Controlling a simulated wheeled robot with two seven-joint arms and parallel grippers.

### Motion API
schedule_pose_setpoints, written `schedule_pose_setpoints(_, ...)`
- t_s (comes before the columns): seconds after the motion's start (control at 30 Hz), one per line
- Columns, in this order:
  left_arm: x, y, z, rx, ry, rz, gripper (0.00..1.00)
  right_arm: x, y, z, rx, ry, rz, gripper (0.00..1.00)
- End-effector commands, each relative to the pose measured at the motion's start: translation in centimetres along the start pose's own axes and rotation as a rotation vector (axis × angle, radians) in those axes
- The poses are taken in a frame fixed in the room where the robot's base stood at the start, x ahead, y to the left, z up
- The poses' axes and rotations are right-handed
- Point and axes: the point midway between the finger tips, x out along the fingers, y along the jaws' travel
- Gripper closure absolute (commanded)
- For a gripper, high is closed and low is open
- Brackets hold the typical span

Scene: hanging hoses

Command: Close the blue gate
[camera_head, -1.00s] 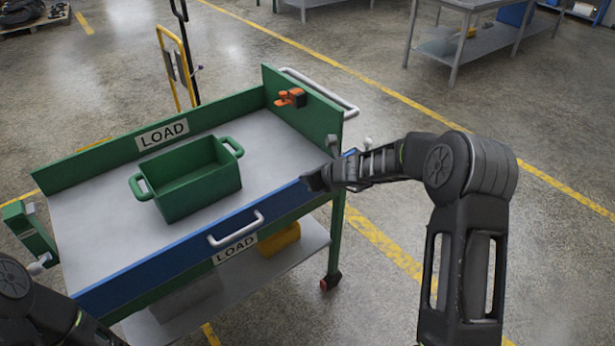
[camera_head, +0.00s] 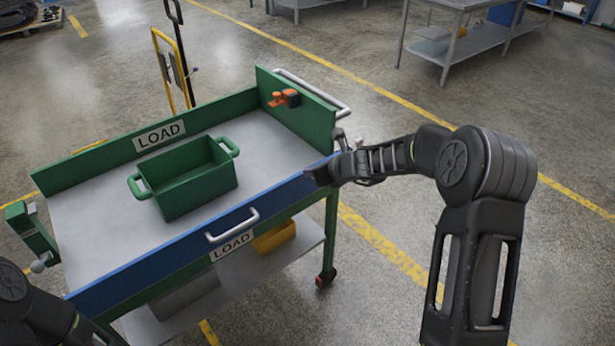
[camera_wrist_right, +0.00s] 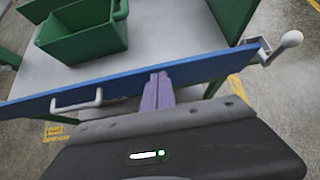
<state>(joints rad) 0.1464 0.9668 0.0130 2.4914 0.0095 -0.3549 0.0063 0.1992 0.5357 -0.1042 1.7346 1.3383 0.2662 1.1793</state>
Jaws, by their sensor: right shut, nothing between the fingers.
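The blue gate (camera_head: 165,252) is the long front panel of the green cart, with a white handle (camera_head: 232,227). It looks raised along the front edge; I cannot tell whether it sits fully flush. In the right wrist view the gate (camera_wrist_right: 120,90) crosses the picture. My right gripper (camera_head: 318,177) is shut and empty, its tips at the gate's outer face near the right end. The same tips (camera_wrist_right: 158,82) overlap the gate in the wrist view; contact looks likely. A latch with a white ball knob (camera_wrist_right: 291,38) is at the gate's right corner. My left gripper is out of view.
A green bin (camera_head: 190,183) stands on the cart's grey top (camera_head: 95,215). An orange clamp (camera_head: 285,98) is on the right side wall. Another ball knob (camera_head: 40,265) is at the left corner. Floor right of the cart is open.

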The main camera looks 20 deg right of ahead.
Motion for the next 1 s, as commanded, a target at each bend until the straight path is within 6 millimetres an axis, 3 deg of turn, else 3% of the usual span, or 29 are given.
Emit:
schedule_pose_setpoints(0.1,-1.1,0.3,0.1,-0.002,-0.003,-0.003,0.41,-2.3,0.1,1.8,-0.002,0.001,0.000,1.00)
schedule_pose_setpoints(0.3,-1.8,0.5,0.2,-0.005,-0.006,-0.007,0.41,-4.2,0.0,3.1,0.000,0.002,0.000,1.00)
schedule_pose_setpoints(1.0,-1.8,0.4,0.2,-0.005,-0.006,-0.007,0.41,-4.5,-0.2,3.1,-0.051,0.005,-0.007,1.00)
